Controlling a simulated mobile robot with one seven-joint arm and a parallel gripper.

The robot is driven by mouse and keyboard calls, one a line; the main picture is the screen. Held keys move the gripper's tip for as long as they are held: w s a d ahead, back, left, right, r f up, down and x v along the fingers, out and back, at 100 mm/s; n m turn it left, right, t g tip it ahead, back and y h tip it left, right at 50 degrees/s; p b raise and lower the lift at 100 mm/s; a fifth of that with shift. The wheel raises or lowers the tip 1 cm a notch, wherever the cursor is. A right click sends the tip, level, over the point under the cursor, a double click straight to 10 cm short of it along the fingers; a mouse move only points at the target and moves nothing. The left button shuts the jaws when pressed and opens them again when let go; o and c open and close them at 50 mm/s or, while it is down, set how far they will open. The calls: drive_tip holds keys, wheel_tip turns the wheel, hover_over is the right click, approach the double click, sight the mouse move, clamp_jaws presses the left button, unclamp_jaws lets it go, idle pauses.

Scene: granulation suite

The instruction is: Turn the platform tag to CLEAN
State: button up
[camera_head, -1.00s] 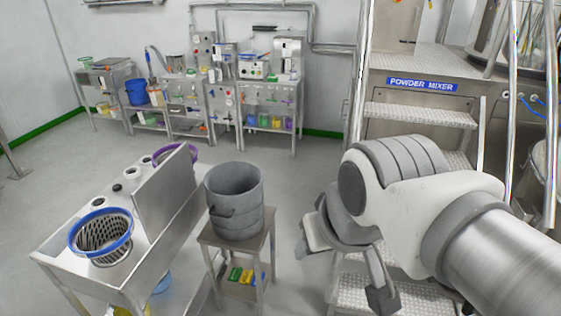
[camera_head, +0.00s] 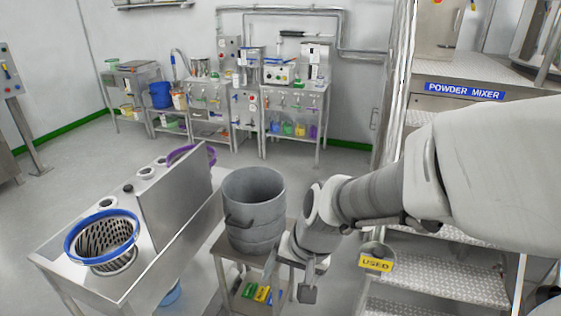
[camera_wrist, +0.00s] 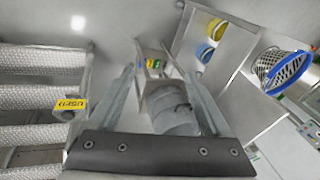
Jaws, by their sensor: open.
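The platform tag (camera_head: 376,264) is a yellow plate reading USED, below a grey round piece beside the mixer steps. It also shows in the wrist view (camera_wrist: 71,106), at the left and turned in the picture. My gripper (camera_head: 290,278) is open and empty, left of the tag and apart from it, in front of the small stand. In the wrist view my two fingers (camera_wrist: 163,75) are spread, with the grey bucket seen between them and the tag outside the left finger. No CLEAN wording is visible.
A grey bucket (camera_head: 254,210) stands on a small metal stand (camera_head: 226,248) close to my gripper. Metal steps (camera_head: 440,283) rise on the right under the POWDER MIXER sign (camera_head: 464,91). A steel bench (camera_head: 150,262) with a blue-rimmed basket (camera_head: 103,240) is at left.

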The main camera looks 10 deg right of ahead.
wheel_tip(320, 180, down, 18)
drive_tip(key=w+d+m+g+h+b, duration=0.1)
drive_tip(key=d+m+h+b, duration=0.1)
drive_tip(key=d+m+b, duration=0.3)
drive_tip(key=m+t+h+b, duration=0.2)
drive_tip(key=t+h+b, duration=0.5)
drive_tip(key=h+b, duration=0.95)
approach(376, 256)
drive_tip(key=shift+y, duration=0.35)
drive_tip(key=b+x, duration=0.1)
drive_tip(key=x, duration=0.3)
drive_tip(key=b+x, duration=0.1)
drive_tip(key=x, duration=0.3)
drive_tip(key=b+x, duration=0.1)
drive_tip(key=x, duration=0.3)
drive_tip(key=shift+w+d+r, duration=0.1)
drive_tip(key=shift+d+r, duration=0.05)
drive_tip(key=shift+r, duration=0.15)
drive_tip(key=shift+t, duration=0.3)
clamp_jaws()
